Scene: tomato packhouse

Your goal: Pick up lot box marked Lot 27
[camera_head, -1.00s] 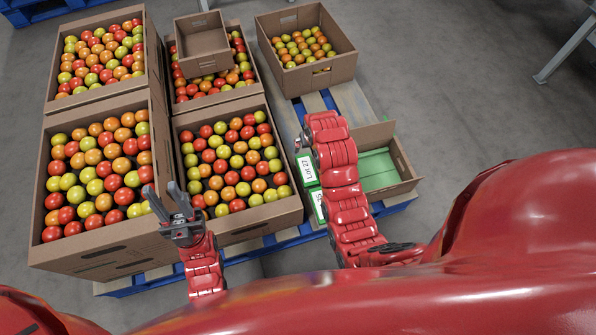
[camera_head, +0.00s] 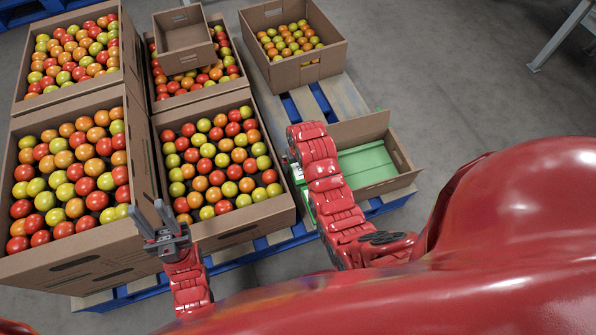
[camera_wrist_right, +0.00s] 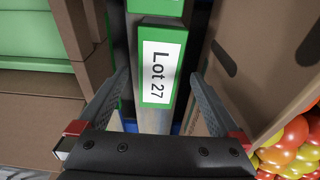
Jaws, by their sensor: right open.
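The lot box marked Lot 27 (camera_wrist_right: 160,75) is narrow and green-edged, with a white label, in the middle of the right wrist view. In the head view it is mostly hidden behind my right arm. My right gripper (camera_wrist_right: 160,88) is open, with one finger to each side of the labelled end and gaps between. In the head view my right gripper (camera_head: 290,158) shows only in part, left of the open carton. My left gripper (camera_head: 146,206) is open and empty by the near-left tomato crates.
Cardboard crates of tomatoes, including a near middle one (camera_head: 245,215), stand on a blue pallet (camera_head: 225,262). A brown carton (camera_head: 399,155) with green contents stands right of my right arm. A cardboard wall is close on the right in the wrist view.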

